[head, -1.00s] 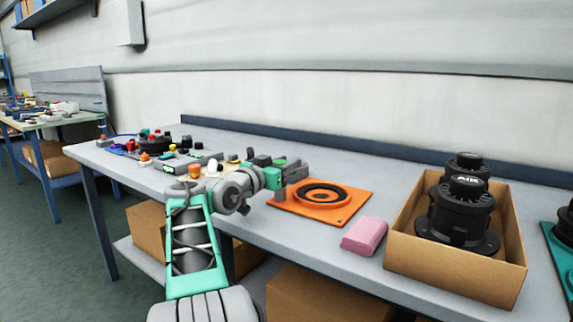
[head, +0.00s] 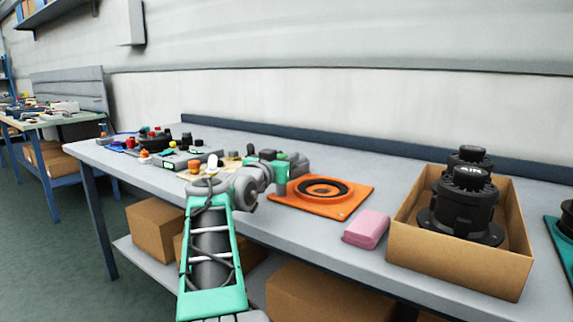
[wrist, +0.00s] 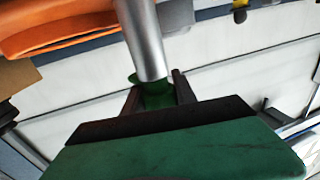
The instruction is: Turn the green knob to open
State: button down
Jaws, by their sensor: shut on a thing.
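In the wrist view, a green knob (wrist: 153,99) sits between the two dark fingers of my gripper (wrist: 156,92), which are shut on it. A smooth grey metal cylinder (wrist: 146,38) runs up from the knob, out of the top of the frame. The fingers and the green gripper body cover part of the knob. In the head view, my gripper (head: 285,164) is over the bench, just left of an orange square plate (head: 348,208) with a black ring. The knob cannot be told clearly from my green wrist parts there.
A cardboard box (head: 445,258) holding black AIR units (head: 465,202) stands at the right on the grey bench. A pink block (head: 367,229) lies between box and plate. Several small coloured parts crowd the bench's left end. The bench strip behind the plate is clear.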

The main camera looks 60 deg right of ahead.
jog(key=n+t+b, duration=0.1)
jog(key=t, duration=0.1)
jog(key=n+t, duration=0.1)
jog(key=t, duration=0.1)
jog(key=shift+f+n+y+b, duration=0.15)
jog(key=shift+n+y+b, duration=0.15)
jog(key=shift+b, duration=0.1)
jog(key=n+t, duration=0.1)
jog(key=t, duration=0.1)
jog(key=n+t+y, duration=0.1)
jog(key=t, duration=0.1)
jog(key=shift+w+n+y, duration=0.3)
jog(key=shift+w+n, duration=0.05)
jog(key=shift+n, duration=0.05)
jog(key=t, duration=0.1)
jog(key=n+t+y, duration=0.1)
jog(key=n+t+y+p, duration=0.1)
jog(key=shift+w+a+r, duration=0.2)
jog(key=shift+w+r, duration=0.05)
jog(key=shift+w, duration=0.05)
jog(key=shift+w+a+n+t+y+p, duration=0.2)
jog(key=shift+n+t+y+p, duration=0.2)
jog(key=shift+n+t+y, duration=0.35)
jog(key=shift+w+a+n+t+y+p, duration=0.15)
jog(key=shift+n+t+y+p, duration=0.25)
jog(key=shift+n+t+y, duration=0.3)
jog(key=c, duration=1)
grip_release()
jog(key=shift+w+f, duration=0.1)
